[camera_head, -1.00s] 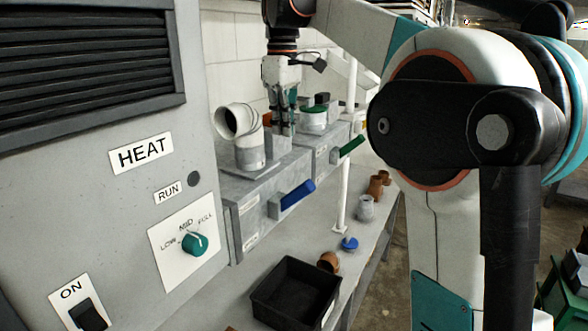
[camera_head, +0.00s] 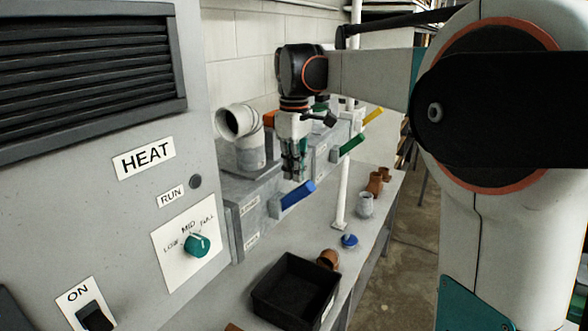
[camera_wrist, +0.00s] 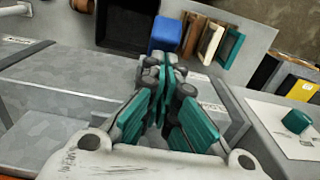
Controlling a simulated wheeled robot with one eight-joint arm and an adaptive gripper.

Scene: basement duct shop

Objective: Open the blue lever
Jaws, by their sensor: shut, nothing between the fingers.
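The blue lever (camera_head: 297,195) sticks out from the front of a grey metal duct box, slanting up to the right. My gripper (camera_head: 294,175) points down just above and behind the lever in the head view, with its teal fingers together and empty. I cannot tell whether it touches the lever. In the wrist view my gripper (camera_wrist: 160,85) also shows shut, and a blue block shape that looks like the lever (camera_wrist: 166,34) lies just beyond the fingertips.
A green lever (camera_head: 351,145) and a yellow lever (camera_head: 373,116) stand farther back. A heater panel with a teal knob (camera_head: 197,245) is at left.

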